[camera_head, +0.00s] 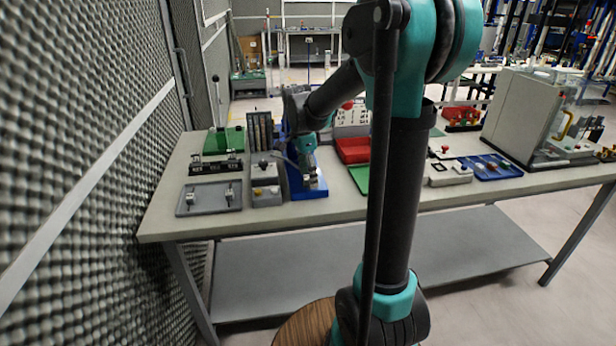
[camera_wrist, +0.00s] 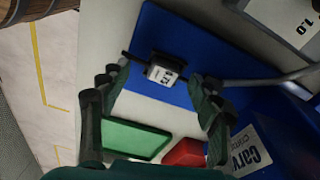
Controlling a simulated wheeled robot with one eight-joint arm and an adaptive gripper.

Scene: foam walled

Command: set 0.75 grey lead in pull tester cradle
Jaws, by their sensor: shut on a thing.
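A small grey and black piece with a white label (camera_wrist: 163,74) lies between my fingers in the wrist view; the label's print is hard to read but seems to end in 75. I take it for the grey lead. My gripper (camera_wrist: 157,88) has a finger on each side of it and is shut on it, though the contact is partly unclear. In the head view my gripper (camera_head: 309,180) is over the blue base of the pull tester (camera_head: 308,193). The blue base (camera_wrist: 205,62) shows beneath the lead in the wrist view. I cannot make out the cradle clearly.
A grey block marked 1.0 (camera_wrist: 290,18) and a curved metal rod (camera_wrist: 270,80) are close by on the right. A grey tray (camera_head: 190,207) stands left of the tester. The foam wall (camera_head: 80,150) is at left.

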